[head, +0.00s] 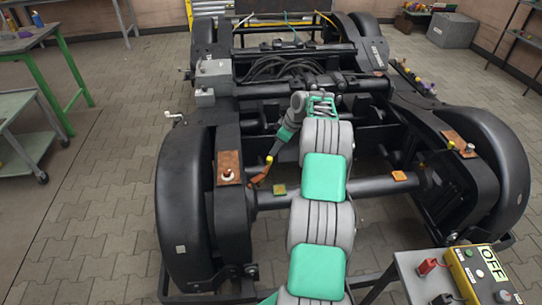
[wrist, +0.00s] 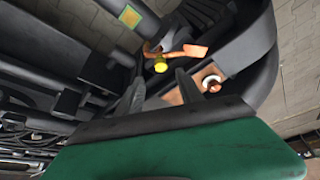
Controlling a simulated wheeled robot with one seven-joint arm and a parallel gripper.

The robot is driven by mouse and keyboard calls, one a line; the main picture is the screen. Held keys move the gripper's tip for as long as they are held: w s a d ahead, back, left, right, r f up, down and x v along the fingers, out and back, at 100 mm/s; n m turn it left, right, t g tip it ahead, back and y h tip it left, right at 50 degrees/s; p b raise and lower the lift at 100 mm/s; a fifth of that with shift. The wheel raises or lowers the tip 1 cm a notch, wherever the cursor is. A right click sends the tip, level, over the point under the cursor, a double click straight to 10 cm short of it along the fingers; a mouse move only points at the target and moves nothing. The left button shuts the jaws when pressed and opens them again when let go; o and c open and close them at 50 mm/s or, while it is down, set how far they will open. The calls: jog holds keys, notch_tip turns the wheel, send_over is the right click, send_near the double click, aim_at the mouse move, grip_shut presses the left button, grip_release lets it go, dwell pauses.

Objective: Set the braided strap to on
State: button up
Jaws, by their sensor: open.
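The braided strap (head: 260,175) is an orange-brown strip with a yellow end, low at the left side of the bogie frame. In the wrist view the strap (wrist: 185,50) shows its yellow knob (wrist: 160,66) and a wider orange end. A copper plate (head: 230,160) with a pale round stud (head: 228,176) lies beside it; the stud also shows in the wrist view (wrist: 211,84). The strap's wide end appears apart from the stud. My gripper (head: 274,151) points down at the yellow knob. In the wrist view its open fingers (wrist: 160,77) stand either side of the line to the knob; contact is unclear.
A yellow control box (head: 480,275) reading OFF stands front right. Black wheel covers (head: 185,200) and an axle tube (head: 350,188) surround the strap.

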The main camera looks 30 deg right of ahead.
aim_at(270, 158)
jog(key=x, duration=0.7)
jog(key=shift+a, duration=0.15)
grip_shut()
dwell(1.1)
